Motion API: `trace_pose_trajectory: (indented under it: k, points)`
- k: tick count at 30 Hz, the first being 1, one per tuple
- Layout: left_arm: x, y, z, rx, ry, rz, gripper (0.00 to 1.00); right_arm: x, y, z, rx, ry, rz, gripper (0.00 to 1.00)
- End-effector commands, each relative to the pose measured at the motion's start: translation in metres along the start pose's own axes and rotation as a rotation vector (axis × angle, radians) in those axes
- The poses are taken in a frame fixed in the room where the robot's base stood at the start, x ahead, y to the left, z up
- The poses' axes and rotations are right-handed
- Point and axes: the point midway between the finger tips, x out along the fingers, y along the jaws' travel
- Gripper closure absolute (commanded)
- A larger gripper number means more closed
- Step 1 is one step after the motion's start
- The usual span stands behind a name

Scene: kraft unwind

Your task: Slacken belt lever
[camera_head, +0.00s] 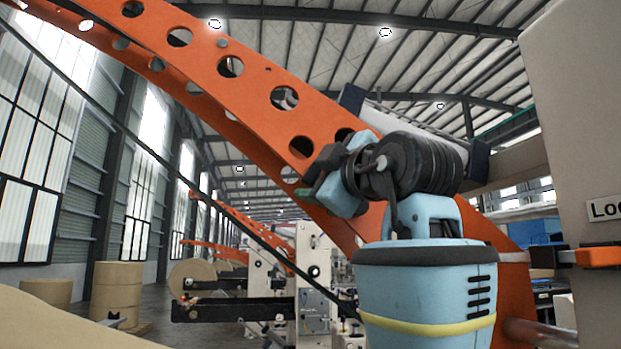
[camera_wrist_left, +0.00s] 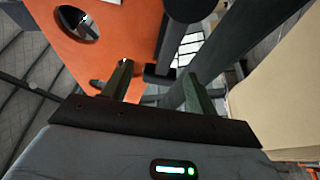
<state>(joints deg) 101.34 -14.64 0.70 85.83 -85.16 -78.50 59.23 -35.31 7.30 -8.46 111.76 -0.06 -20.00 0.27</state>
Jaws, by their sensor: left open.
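My left gripper (camera_head: 308,183) is in front of a large orange perforated arm (camera_head: 232,68), with its light-blue wrist and forearm to the right. In the left wrist view my left gripper (camera_wrist_left: 158,78) is open, its two greenish fingers apart with nothing held. A dark post (camera_wrist_left: 178,40) and a dark diagonal bar (camera_wrist_left: 240,50) show beyond the fingers. I cannot tell whether either is the belt lever. An orange-ended handle (camera_head: 598,257) sticks out at the far right of the head view, below a partly cut-off label. My right gripper is not in view.
The orange plate (camera_wrist_left: 105,38) with round holes is close to the left finger. A beige panel (camera_head: 580,120) fills the right side. Paper rolls (camera_head: 117,290) and a machine with a white upright (camera_head: 314,255) stand behind. A thin dark strip (camera_head: 215,195) crosses the head view diagonally.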

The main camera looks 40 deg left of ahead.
Motion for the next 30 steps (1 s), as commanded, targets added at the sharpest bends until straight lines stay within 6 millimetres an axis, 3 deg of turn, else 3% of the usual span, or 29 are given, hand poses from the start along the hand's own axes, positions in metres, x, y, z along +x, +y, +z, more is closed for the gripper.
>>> trace_pose_trajectory:
  k: [13,26,30]
  points:
    - [-0.0030,0.0017,-0.0001,0.000,0.000,-0.001,0.42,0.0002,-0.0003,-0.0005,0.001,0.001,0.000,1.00]
    - [-0.0026,0.0014,-0.0001,0.000,0.000,-0.001,0.97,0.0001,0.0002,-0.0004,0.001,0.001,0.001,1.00]
    - [-0.0024,0.0014,0.0002,0.000,0.000,-0.001,1.00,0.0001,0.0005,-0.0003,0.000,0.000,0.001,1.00]
